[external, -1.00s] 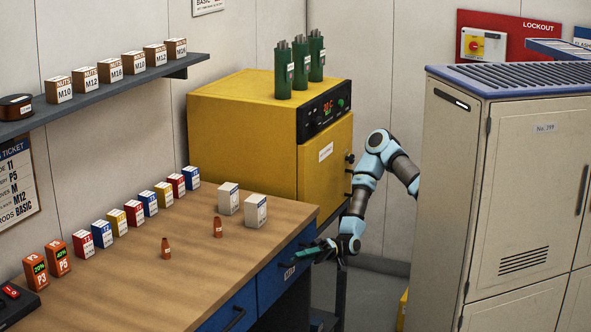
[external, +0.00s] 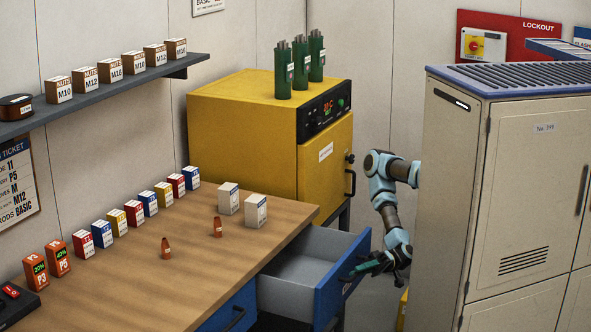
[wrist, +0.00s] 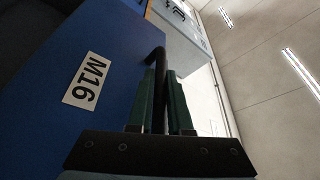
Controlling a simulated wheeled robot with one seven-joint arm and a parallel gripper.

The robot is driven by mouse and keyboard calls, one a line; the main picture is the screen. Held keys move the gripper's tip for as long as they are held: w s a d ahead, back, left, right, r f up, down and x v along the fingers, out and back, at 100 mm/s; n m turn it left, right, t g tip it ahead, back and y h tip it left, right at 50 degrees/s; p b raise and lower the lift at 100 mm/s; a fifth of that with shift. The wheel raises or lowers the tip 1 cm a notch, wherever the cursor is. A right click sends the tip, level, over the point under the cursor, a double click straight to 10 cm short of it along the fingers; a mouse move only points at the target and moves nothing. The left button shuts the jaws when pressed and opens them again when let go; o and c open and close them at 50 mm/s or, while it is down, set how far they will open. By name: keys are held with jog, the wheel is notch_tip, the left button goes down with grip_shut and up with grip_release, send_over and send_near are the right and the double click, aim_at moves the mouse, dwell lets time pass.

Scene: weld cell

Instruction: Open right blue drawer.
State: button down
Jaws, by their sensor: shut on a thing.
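The right blue drawer (external: 332,292) is pulled well out of the wooden bench (external: 130,265) in the external view, and its grey inside (external: 300,268) looks empty. My gripper (external: 362,268) is at its front, on the handle side. In the wrist view the blue drawer front (wrist: 110,45) carries a white M16 label (wrist: 86,81). My gripper's green fingers (wrist: 163,100) are shut on the black drawer handle (wrist: 156,58), one on each side of it.
The left blue drawer (external: 232,312) is shut beside it. A beige cabinet (external: 450,180) stands close to the right of my arm. A yellow oven (external: 240,130) stands behind the bench.

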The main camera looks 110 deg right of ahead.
jog(key=s+a+p, duration=0.2)
jog(key=s+a, duration=0.3)
jog(key=shift+s+a, duration=0.25)
jog(key=shift+s, duration=0.05)
jog(key=shift+f, duration=0.1)
jog(key=c, duration=0.8)
grip_release()
jog(key=shift+c, duration=0.2)
jog(key=b+v, duration=0.3)
jog(key=v, duration=0.7)
jog(key=shift+s+d, duration=0.25)
jog(key=shift+s, duration=0.1)
